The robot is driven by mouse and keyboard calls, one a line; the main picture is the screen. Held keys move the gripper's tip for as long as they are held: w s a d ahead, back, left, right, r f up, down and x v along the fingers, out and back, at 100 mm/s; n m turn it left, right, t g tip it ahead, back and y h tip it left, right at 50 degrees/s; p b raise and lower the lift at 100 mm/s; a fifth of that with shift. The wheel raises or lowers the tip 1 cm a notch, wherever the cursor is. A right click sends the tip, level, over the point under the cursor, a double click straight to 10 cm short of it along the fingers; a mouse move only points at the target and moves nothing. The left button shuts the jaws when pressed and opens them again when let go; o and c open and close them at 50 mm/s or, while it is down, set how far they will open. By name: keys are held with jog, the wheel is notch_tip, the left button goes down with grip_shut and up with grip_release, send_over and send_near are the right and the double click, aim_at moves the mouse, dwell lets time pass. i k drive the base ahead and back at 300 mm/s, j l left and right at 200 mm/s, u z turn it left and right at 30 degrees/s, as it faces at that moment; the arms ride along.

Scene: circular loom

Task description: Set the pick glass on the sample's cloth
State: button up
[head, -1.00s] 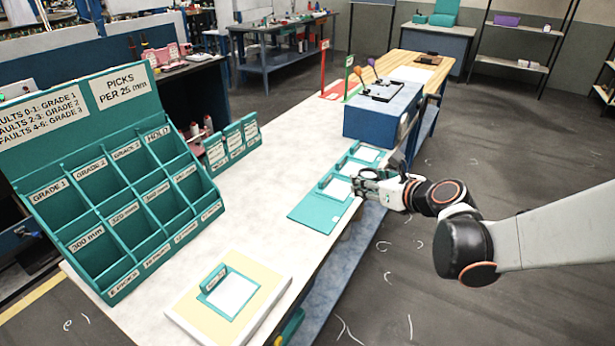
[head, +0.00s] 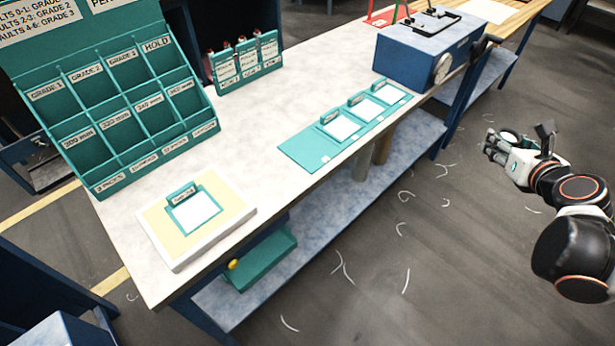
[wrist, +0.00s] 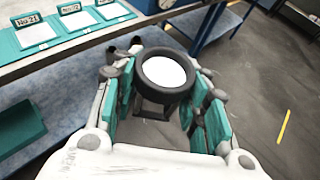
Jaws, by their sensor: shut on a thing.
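The pick glass (wrist: 165,72), a black round-rimmed magnifier with a pale lens, is held between the teal-padded fingers of my gripper (wrist: 163,100) in the wrist view. In the head view my gripper (head: 497,143) is out over the floor, right of the bench and clear of it. White cloth squares lie in two places: one (head: 195,211) in a teal holder with a tag on a cream pad at the bench's near left, and three (head: 341,127) with tags on a teal strip (head: 300,150) along the bench's right edge. Which is the sample's cloth is not readable.
A teal sorting rack (head: 125,125) stands at the left of the bench, with a small card rack (head: 245,65) beside it. A blue box with a dial (head: 425,50) stands at the back right. A lower shelf carries a teal box (head: 262,262). Floor right of the bench is open.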

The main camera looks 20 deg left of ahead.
aim_at(195, 211)
jog(key=l+u, duration=0.15)
jog(key=u, duration=2.6)
jog(key=l, duration=0.05)
